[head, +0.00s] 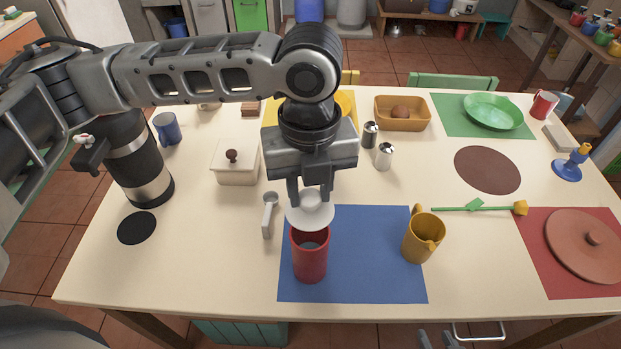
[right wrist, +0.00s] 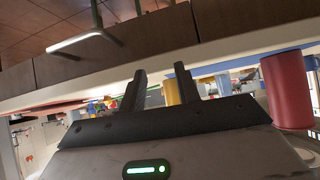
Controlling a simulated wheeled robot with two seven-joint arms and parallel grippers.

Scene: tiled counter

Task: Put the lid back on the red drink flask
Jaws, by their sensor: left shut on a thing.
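The red flask (head: 310,258) stands upright on the blue mat, its mouth partly uncovered toward me. My left gripper (head: 310,192) is shut on the knob of a white round lid (head: 311,217). The lid is above and slightly behind the flask's mouth in the head view, and I cannot tell whether it touches the rim. In the right wrist view the flask (right wrist: 286,92) is at the right. My right gripper (right wrist: 163,88) has its fingers apart with nothing between them, low at the table's front edge.
A mustard mug (head: 420,240) stands right of the flask on the blue mat (head: 360,280). A grey scoop (head: 268,215) lies left of it. Two shakers (head: 384,157) and a white lidded box (head: 237,165) stand behind. A black canister (head: 138,160) is at left.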

